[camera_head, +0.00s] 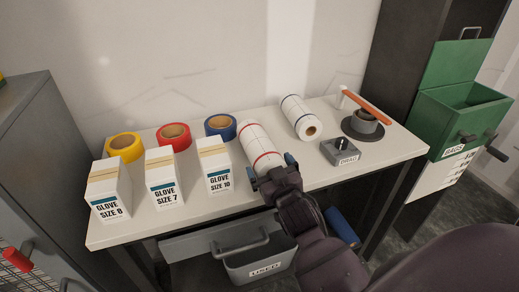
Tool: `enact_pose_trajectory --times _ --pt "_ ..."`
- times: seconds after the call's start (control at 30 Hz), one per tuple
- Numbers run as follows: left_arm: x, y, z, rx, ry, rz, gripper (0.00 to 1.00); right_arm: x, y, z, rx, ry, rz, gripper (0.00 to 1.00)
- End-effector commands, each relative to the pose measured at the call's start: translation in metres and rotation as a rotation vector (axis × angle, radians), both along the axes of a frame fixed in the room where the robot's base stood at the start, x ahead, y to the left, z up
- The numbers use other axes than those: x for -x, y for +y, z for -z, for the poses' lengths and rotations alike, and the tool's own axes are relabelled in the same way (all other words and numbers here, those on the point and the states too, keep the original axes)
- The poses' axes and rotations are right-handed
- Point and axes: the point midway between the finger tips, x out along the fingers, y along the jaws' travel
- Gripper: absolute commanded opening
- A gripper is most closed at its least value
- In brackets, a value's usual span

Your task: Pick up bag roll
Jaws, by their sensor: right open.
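A white roll with red bands (258,142) lies on its side on the pale table (225,250), pointing toward me. A second white roll with dark bands (297,112) and a brown core lies behind it to the right. I cannot tell from any label which is the bag roll. My right gripper (272,164) is open at the near end of the red-banded roll, its blue-tipped fingers to either side of that end. Contact cannot be made out, and the gripper hides part of the near end. My left gripper is out of view.
Three glove boxes (163,182) stand left of the gripper, the nearest close by. Yellow, red (174,134) and blue tape rolls lie behind them. A grey "DRAG" block (340,151) and a dark round stand (362,126) are at right. A "USED" bin (262,262) hangs below.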

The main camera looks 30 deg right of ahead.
Motion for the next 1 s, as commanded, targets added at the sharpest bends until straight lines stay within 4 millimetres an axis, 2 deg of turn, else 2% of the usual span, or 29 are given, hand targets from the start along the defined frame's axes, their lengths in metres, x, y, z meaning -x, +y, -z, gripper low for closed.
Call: enact_pose_trajectory --times 0.17,0.2,0.5,0.8,1.0 --pt "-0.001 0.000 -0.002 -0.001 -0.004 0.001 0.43 0.000 0.000 0.000 0.000 0.000 0.000 1.00" --pt "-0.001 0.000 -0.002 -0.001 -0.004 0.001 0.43 0.000 0.000 0.000 0.000 0.000 0.000 0.97" --pt "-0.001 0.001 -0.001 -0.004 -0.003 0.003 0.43 0.000 0.000 0.000 -0.001 0.000 0.000 0.51" --pt "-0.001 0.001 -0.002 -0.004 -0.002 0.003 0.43 0.000 0.000 -0.004 0.000 -0.003 0.000 0.51" --pt "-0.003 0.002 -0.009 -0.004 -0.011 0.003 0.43 0.000 0.000 -0.032 0.001 -0.010 -0.002 0.51"
